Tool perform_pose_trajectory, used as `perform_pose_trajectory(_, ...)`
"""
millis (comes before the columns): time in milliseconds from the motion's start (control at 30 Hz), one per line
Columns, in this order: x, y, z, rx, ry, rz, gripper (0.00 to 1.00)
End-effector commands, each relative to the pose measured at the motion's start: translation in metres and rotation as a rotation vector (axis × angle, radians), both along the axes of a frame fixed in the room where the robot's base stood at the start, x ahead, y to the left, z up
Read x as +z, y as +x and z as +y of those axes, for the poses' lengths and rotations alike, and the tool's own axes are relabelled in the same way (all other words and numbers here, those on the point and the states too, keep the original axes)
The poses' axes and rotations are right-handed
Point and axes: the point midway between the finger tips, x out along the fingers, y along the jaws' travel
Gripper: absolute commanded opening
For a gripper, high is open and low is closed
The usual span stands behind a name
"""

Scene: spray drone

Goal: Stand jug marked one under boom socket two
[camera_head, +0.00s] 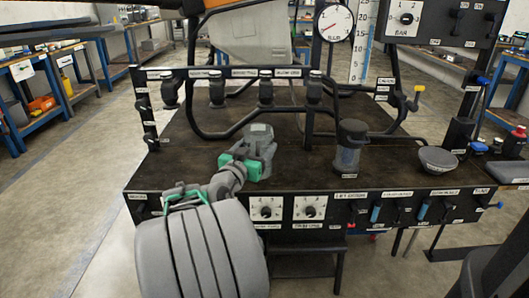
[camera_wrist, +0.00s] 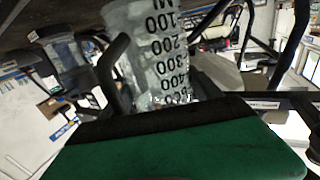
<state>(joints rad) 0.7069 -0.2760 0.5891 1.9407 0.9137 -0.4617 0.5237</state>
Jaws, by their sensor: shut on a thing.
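My gripper (camera_head: 252,162), with green pads, is low over the front middle of the dark bench top. It is shut on a clear measuring jug (camera_wrist: 150,45) with black ML marks and a dark handle (camera_wrist: 112,75), close beyond the green pad in the wrist view. In the head view the jug is mostly lost among the grey gripper parts; I see no number one on it. The boom (camera_head: 240,73) carries a row of dark sockets, including one (camera_head: 217,90) second from the left and one (camera_head: 265,90) behind my gripper. Their labels are too small to read.
A dark-topped clear container (camera_head: 349,148) stands right of my gripper, and a grey bowl (camera_head: 438,159) is farther right. Black hoops and pipes (camera_head: 222,137) run behind. Two dials (camera_head: 288,208) sit on the bench front. Bare bench top (camera_head: 175,155) shows to the left.

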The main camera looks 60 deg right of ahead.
Motion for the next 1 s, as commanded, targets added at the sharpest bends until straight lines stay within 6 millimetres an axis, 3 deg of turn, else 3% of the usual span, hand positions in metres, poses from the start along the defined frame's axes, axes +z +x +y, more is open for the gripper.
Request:
perform_pose_trajectory(100, -0.002, 0.001, -0.033, -0.004, -0.001, 0.0, 0.32)
perform_pose_trajectory(367, -0.002, 0.005, -0.068, -0.001, -0.001, 0.001, 0.32)
perform_pose_trajectory(500, -0.035, 0.007, -0.065, 0.003, 0.002, 0.003, 0.32)
perform_pose_trajectory(900, -0.04, 0.006, -0.065, 0.003, -0.001, 0.0, 0.32)
perform_pose_trajectory(933, -0.039, 0.006, -0.065, 0.003, 0.0, 0.0, 0.75)
perform_pose_trajectory(1000, -0.038, 0.006, -0.065, 0.003, 0.0, 0.001, 0.81)
